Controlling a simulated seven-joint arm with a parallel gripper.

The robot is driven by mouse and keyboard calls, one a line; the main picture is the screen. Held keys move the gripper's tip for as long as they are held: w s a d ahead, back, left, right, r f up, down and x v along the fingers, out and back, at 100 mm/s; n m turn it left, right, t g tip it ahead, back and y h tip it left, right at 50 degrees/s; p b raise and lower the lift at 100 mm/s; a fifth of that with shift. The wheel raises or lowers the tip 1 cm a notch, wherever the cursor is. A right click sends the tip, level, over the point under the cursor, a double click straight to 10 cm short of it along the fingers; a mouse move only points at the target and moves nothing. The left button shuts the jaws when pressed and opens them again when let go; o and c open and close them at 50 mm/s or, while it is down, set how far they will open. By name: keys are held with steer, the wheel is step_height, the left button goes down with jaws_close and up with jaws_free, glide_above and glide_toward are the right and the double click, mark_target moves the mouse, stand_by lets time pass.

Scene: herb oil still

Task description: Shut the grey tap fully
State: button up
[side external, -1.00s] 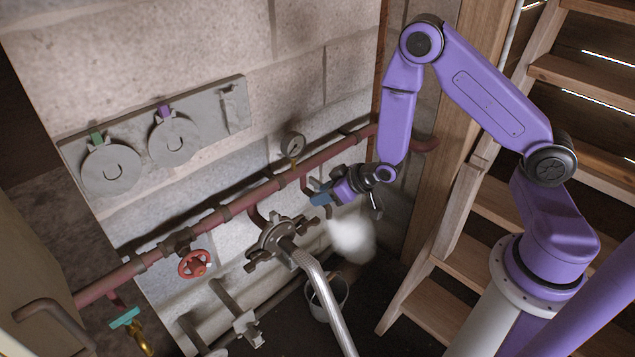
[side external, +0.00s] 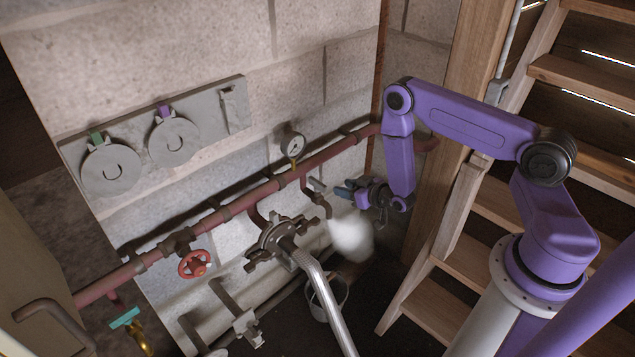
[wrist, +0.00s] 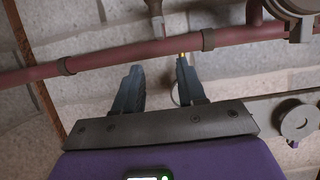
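The grey tap (side external: 318,195) hangs from the red pipe just right of the gauge in the side view, with a small grey lever (side external: 317,184) at its top. A white cloud of vapour (side external: 351,238) hangs below and right of its spout. My gripper (side external: 345,191) is just right of the tap, apart from it in the picture. In the wrist view my gripper (wrist: 160,72) has its two blue fingers spread with a gap between them and nothing held. A grey fitting, probably the tap (wrist: 155,18), shows at the top, beyond the fingertips.
The red pipe (side external: 240,205) runs along the block wall, with a gauge (side external: 293,145) and a red wheel valve (side external: 194,264). A still head with a metal tube (side external: 330,300) stands below left of the tap. A bucket (side external: 338,293) is underneath. Wooden stairs (side external: 475,205) stand right.

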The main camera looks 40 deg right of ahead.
mark_target(318, 182)
steer(key=x, duration=1.3)
steer(key=shift+w+f, duration=0.1)
steer(key=shift+c, duration=0.3)
jaws_close()
